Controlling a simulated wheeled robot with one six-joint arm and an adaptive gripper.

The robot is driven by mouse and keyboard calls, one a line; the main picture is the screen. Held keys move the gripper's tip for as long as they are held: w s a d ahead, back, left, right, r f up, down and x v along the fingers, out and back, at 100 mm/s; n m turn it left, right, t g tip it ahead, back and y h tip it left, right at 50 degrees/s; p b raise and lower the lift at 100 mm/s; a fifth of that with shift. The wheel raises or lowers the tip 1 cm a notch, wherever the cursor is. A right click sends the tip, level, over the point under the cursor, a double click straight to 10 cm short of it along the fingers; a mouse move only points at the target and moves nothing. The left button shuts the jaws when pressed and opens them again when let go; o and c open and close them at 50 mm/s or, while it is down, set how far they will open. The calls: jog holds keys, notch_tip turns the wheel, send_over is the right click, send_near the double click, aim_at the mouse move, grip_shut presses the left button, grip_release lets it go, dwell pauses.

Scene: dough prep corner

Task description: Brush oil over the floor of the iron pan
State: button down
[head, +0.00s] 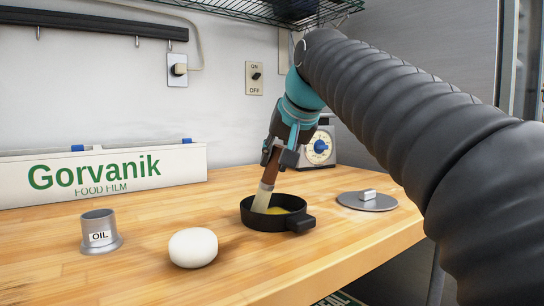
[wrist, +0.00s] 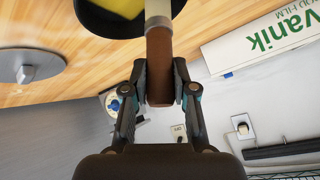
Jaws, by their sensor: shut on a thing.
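The black iron pan (head: 297,221) sits on the wooden counter, with yellowish oil on the part of its floor that shows. Its short handle points to the front right. My gripper (head: 280,150) is shut on the brown handle of the brush (head: 265,190). The brush tilts, and its pale bristles reach down inside the pan; contact with the floor cannot be told for sure. In the wrist view the brush (wrist: 159,50) is between my fingers (wrist: 160,92), and the pan (wrist: 105,22) shows beyond it. The grey oil cup (head: 101,238) stands at the left.
A white dough ball (head: 193,248) lies front left of the pan. A round metal lid (head: 367,201) lies to the right. A scale (head: 320,148) stands behind, and a food film box (head: 100,178) lies along the wall. A wire shelf (head: 290,10) hangs above.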

jog(key=w+d, duration=0.1)
jog(key=w+d+p, duration=0.1)
jog(key=d, duration=0.1)
dwell(0.4)
jog(key=shift+s+a, duration=0.7)
jog(key=shift+a, duration=0.35)
jog(key=shift+s+a, duration=0.7)
jog(key=shift+a, duration=0.35)
jog(key=shift+w+d, duration=0.1)
jog(key=shift+w+d, duration=0.3)
jog(key=shift+d, duration=0.2)
jog(key=shift+w+d, duration=0.3)
jog(key=shift+d, duration=0.2)
jog(key=shift+r+p, duration=0.1)
jog(key=shift+p, duration=0.2)
